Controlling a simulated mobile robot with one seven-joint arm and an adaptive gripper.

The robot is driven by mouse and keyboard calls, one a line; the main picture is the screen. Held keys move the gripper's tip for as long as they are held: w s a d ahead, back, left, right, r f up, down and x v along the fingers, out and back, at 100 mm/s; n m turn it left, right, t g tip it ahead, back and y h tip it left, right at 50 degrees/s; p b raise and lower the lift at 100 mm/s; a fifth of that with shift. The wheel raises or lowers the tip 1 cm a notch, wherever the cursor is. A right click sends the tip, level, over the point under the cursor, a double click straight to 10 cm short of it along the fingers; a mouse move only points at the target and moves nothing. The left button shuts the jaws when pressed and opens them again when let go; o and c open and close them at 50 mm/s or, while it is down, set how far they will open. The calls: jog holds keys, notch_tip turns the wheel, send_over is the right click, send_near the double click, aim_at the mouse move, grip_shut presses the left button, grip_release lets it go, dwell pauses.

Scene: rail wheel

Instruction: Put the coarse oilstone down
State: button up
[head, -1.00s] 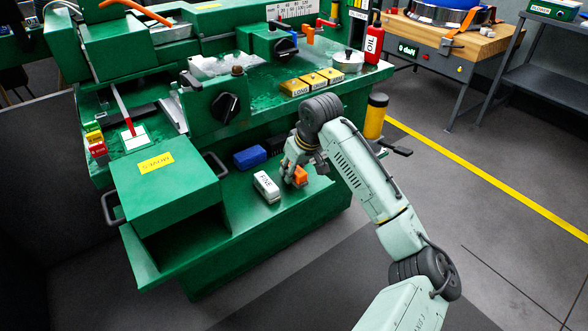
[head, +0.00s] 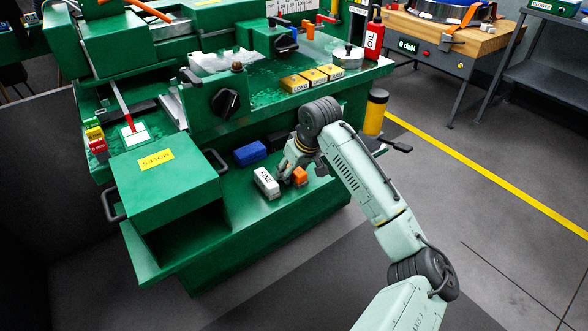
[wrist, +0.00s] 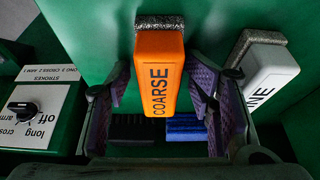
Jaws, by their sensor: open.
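The coarse oilstone, an orange block marked COARSE (wrist: 158,78) with a grey gritty end, lies between my fingers in the wrist view. In the head view the coarse oilstone (head: 300,176) is on the green lower shelf (head: 262,232), apparently resting on it. My gripper (head: 287,174) is open around it; in the wrist view the gripper's purple-padded fingers (wrist: 162,85) stand on both sides with narrow gaps. The white oilstone marked FINE (head: 266,183) is on the same shelf, to the left; it also shows in the wrist view (wrist: 265,75).
A blue block (head: 250,153) and a dark block lie behind on the shelf. A green box with handles (head: 165,185) stands at left. The shelf front is clear.

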jog(key=shift+r, duration=0.5)
jog(key=b+v, duration=0.2)
jog(key=v, duration=0.9)
jog(key=shift+s+r, duration=0.2)
jog(key=shift+r, duration=0.1)
jog(key=shift+d, duration=0.15)
